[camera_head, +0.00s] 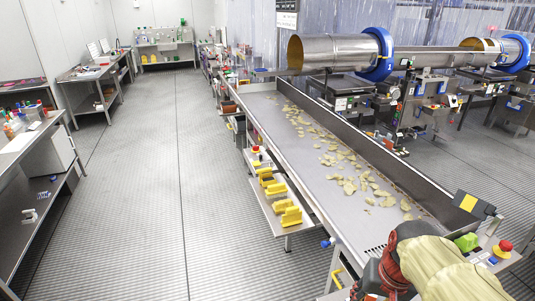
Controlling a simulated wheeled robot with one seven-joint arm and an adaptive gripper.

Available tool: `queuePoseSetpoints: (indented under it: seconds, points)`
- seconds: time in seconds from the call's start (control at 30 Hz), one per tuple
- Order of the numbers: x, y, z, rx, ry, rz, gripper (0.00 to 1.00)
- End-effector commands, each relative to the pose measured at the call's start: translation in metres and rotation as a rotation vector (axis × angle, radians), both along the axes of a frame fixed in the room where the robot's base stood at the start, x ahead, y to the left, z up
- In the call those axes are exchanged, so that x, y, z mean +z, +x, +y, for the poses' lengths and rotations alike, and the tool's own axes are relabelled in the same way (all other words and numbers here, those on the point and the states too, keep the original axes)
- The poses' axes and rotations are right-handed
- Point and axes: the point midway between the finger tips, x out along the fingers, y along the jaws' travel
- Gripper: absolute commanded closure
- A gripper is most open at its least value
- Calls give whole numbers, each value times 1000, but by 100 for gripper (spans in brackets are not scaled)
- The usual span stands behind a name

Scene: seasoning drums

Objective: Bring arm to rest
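A beige, cloth-like covered shape with a dark and red part beside it fills the lower right corner; it looks like part of my arm. It hides part of the near end of the conveyor (290,140). No gripper fingers show, so I cannot see my gripper or anything it may hold. Thin yellowish pieces (345,185) lie scattered along the conveyor belt.
Seasoning drums (335,52) with blue rings (377,55) stand beyond the conveyor. A red button (505,246) is at the near right. Yellow items (290,216) sit on a side shelf. Workbenches (92,73) line the left; the floor aisle (165,190) is clear.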

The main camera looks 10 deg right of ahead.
Motion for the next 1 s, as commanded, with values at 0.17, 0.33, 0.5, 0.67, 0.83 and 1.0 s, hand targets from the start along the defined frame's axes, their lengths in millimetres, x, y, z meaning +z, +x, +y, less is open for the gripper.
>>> queuePoseSetpoints:
  seconds: [0.17,0.33,0.5,0.67,0.83,1.0]
  points:
    - [11,4,51,233,-104,-118,61]
    - [24,3,96,399,-137,-228,61]
    - [31,3,124,496,-139,-285,61]
    - [30,3,132,526,-135,-289,61]
    - [31,3,132,525,-134,-289,61]
    - [30,3,131,524,-134,-289,61]
